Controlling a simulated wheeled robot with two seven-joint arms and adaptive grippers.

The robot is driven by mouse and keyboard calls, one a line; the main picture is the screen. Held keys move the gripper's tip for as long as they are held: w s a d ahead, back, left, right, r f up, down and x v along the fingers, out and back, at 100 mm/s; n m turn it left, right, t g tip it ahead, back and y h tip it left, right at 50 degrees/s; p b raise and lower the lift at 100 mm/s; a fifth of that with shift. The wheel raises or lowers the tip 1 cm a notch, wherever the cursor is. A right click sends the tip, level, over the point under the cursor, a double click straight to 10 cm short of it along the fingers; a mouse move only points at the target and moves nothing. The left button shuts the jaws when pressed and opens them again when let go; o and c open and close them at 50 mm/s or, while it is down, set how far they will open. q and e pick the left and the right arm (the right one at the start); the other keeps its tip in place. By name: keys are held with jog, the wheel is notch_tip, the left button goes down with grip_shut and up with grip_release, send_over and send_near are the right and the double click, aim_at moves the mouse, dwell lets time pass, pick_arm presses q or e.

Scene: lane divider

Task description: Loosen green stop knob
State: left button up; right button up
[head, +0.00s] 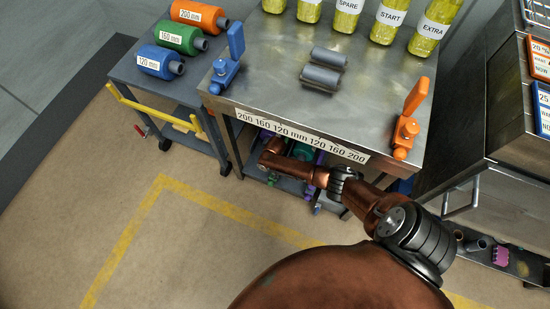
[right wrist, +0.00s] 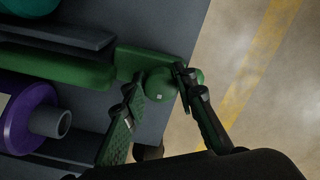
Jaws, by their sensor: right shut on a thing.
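In the right wrist view, the round green stop knob (right wrist: 160,86) sits against a green block (right wrist: 143,60) at the end of a green rail (right wrist: 70,73). My right gripper (right wrist: 157,84) is shut on the knob, with one finger on each side. A bit of green also shows beyond the right-hand finger. In the head view, my brown right arm reaches under the front edge of the metal table (head: 285,95). The gripper's hold on the knob cannot be made out there. My left gripper is not in view.
A purple roller (right wrist: 30,118) lies beside the rail in the right wrist view. In the head view, a cart (head: 140,88) with orange, green and blue rollers stands left of the table. A drawer cabinet (head: 480,150) stands to the right. The floor in front is clear.

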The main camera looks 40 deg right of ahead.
jog(key=shift+s+f, duration=0.15)
jog(key=shift+s, duration=0.05)
jog(key=o, duration=0.9)
jog(key=shift+o, duration=1.3)
jog(key=shift+w, duration=0.1)
jog(key=shift+r, duration=3.75)
jog(key=shift+a, duration=0.1)
